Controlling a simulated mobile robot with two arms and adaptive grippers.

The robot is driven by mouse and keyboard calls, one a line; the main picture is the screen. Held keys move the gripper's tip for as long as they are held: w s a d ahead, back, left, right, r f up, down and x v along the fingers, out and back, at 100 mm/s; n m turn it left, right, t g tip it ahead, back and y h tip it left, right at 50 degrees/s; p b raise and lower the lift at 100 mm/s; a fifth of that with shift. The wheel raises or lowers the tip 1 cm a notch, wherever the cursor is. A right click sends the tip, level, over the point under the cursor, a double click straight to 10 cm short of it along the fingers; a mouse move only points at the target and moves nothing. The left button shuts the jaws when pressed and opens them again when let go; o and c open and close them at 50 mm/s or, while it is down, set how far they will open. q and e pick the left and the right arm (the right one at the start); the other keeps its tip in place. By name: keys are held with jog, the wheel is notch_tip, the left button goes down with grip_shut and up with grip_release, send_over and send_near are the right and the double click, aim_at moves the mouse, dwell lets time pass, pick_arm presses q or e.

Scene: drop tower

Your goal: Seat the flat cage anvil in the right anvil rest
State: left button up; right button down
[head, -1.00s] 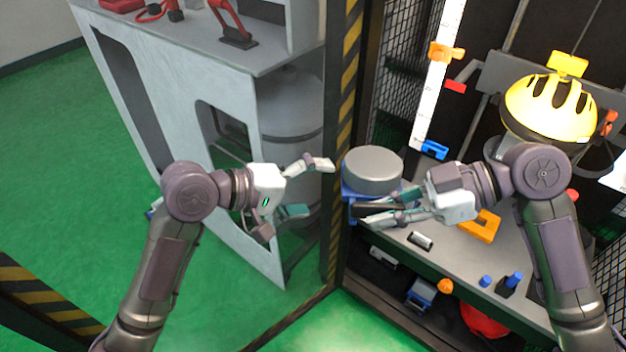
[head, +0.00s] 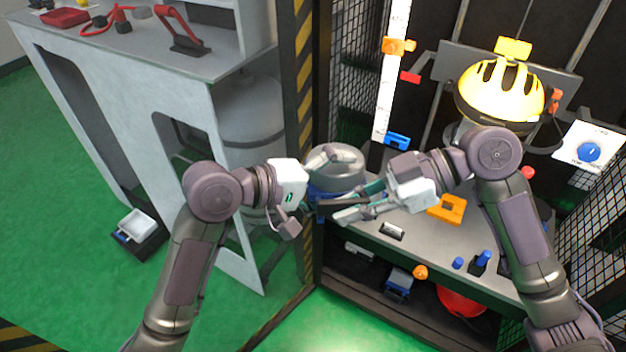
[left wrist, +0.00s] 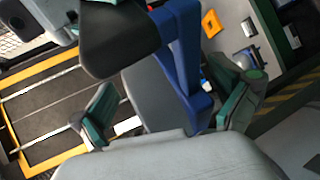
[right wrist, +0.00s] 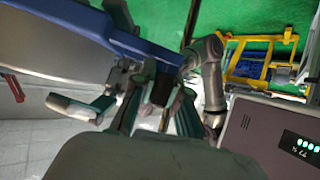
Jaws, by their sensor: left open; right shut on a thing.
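The flat cage anvil appears to be the grey round block (head: 335,165) with a blue frame (head: 322,197) and black handle (head: 342,206), at the front left corner of the bench. My right gripper (head: 358,203) is shut on the black handle. The blue frame also shows in the right wrist view (right wrist: 150,50). My left gripper (head: 312,188) is open beside the block's left side. In the left wrist view the grey block (left wrist: 155,90) lies between its spread fingers (left wrist: 170,112); contact is unclear. I cannot make out the right anvil rest.
A yellow helmet (head: 500,90) sits over the bench (head: 420,228), right of a white scale (head: 392,75). An orange block (head: 447,208) and blue pegs (head: 482,260) stand on the bench. A striped post (head: 304,90) and grey cabinet (head: 225,130) are left of the block.

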pick_arm(q)
jog(key=shift+w+d+f, duration=0.15)
jog(key=shift+w+d, duration=0.05)
jog(key=shift+d, duration=0.4)
pick_arm(e)
jog(key=shift+r, duration=0.2)
pick_arm(q)
jog(key=shift+s+d, duration=0.1)
jog(key=c, duration=1.8)
pick_arm(e)
jog(key=shift+s+a, duration=0.15)
jog(key=shift+a, duration=0.05)
pick_arm(q)
jog(key=shift+r, duration=0.3)
pick_arm(e)
jog(key=c, duration=1.6)
grip_release()
pick_arm(q)
grip_shut()
pick_arm(e)
jog(key=o, duration=0.5)
jog(key=shift+f, duration=0.1)
jog(key=shift+d, duration=0.15)
jog(key=shift+d, duration=0.1)
